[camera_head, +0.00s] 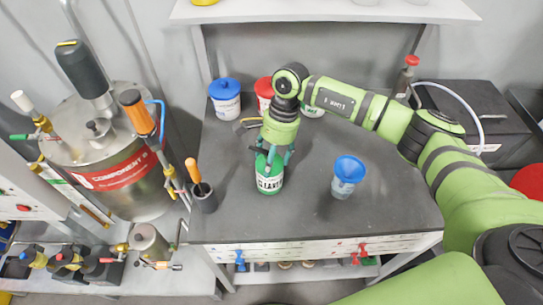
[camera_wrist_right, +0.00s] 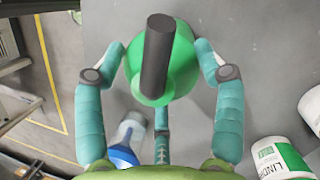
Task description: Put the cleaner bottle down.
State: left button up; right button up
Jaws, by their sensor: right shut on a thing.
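The cleaner bottle (camera_head: 269,183), white-labelled with green at its top, is upright over the grey table's left-middle part. The wrist view shows its green shoulder and dark cap (camera_wrist_right: 157,55) from above. My right gripper (camera_head: 271,153) comes down from above and is shut around the bottle's upper part, with teal fingers (camera_wrist_right: 165,75) on its sides. I cannot tell whether the bottle's base touches the table top (camera_head: 310,215). My left gripper is not in view.
A blue-topped clear cup (camera_head: 347,177) stands right of the bottle. A dark holder (camera_head: 203,197) with an orange-handled tool stands left. Blue-lidded (camera_head: 225,98) and red-lidded (camera_head: 264,94) tubs stand at the back. The table's front middle is clear.

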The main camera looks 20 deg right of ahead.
jog(key=shift+f, duration=0.1)
jog(key=o, duration=1.6)
jog(key=shift+b+v, duration=2)
jog(key=shift+v, duration=4.2)
